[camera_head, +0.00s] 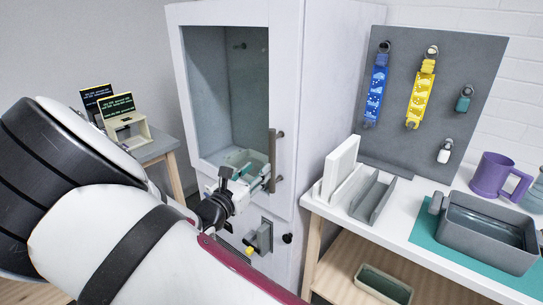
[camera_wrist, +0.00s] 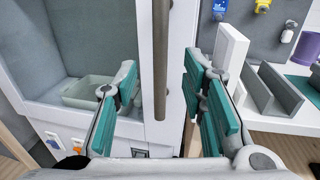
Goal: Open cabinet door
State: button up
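The tall white cabinet (camera_head: 320,75) stands in the middle of the head view. Its door (camera_head: 283,80) has a large glass pane and looks shut. A vertical grey-brown bar handle (camera_head: 275,160) is on the door's right side; it also shows in the wrist view (camera_wrist: 161,60). My gripper (camera_head: 257,175) is at the handle's lower half. In the wrist view my gripper (camera_wrist: 160,85) is open, its teal-padded fingers on either side of the handle, with gaps on both sides. Whether the handle's lower end is deep between the fingers I cannot tell.
A white table (camera_head: 330,208) stands close to the cabinet's right, with a grey holder (camera_head: 372,197), a grey basin (camera_head: 490,235) and a purple mug (camera_head: 492,175). A pegboard (camera_head: 395,110) is behind. A small table (camera_head: 158,147) stands at the left. A pale bin (camera_wrist: 88,92) shows behind the glass.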

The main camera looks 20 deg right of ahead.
aim_at(270, 157)
jog(key=x, duration=1)
jog(key=shift+d, duration=0.1)
grip_shut()
